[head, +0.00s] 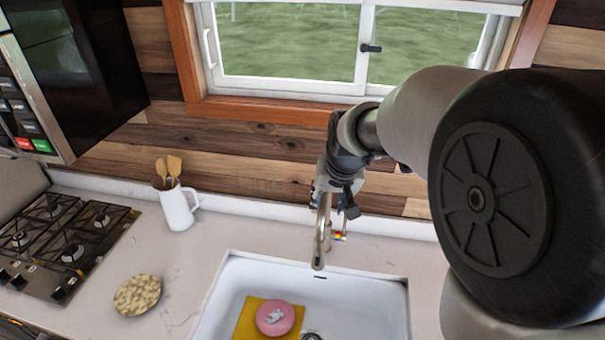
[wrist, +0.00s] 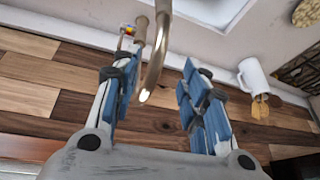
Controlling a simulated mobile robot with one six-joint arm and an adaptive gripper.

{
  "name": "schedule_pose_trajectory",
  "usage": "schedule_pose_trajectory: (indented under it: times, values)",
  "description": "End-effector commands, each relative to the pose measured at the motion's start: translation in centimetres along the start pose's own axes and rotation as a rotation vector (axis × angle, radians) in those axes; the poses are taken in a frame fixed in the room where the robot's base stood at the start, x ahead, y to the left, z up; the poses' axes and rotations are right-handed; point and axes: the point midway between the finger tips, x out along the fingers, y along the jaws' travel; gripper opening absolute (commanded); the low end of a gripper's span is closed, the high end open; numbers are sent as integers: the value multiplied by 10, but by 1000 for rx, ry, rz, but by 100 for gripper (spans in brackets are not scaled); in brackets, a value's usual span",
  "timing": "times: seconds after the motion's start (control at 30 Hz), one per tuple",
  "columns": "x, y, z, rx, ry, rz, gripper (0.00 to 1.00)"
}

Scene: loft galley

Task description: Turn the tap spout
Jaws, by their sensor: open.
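The tap spout (head: 321,238) is a brushed-metal curved tube at the back edge of the white sink, with its end hanging over the basin. In the wrist view the spout (wrist: 154,62) lies between the spread fingers of my gripper (wrist: 158,72), nearer the left finger. I see a gap to the right finger; contact with the left one is unclear. In the head view my gripper (head: 335,200) is at the upper part of the tap, which it partly hides. A red, yellow and blue marked part of the tap (head: 339,236) shows beside the spout.
The sink (head: 362,300) holds a yellow cloth (head: 247,318) and a pink round item (head: 275,317). A white jug (head: 178,209) with wooden utensils, a patterned round item (head: 138,295) and a gas hob (head: 70,245) stand left. The wooden wall and window (head: 290,45) are behind.

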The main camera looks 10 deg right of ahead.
Motion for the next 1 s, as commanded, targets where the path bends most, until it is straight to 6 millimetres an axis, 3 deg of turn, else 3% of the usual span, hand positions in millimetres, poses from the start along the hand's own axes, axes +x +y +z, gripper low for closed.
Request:
schedule_pose_trajectory:
  times: [0.3,0.5,0.7,1.0]
  values:
    - [72,0,2,-1,-6,1,40]
    - [106,0,1,0,-3,0,40]
    - [122,0,0,0,0,0,40]
    - [125,0,0,0,0,0,40]
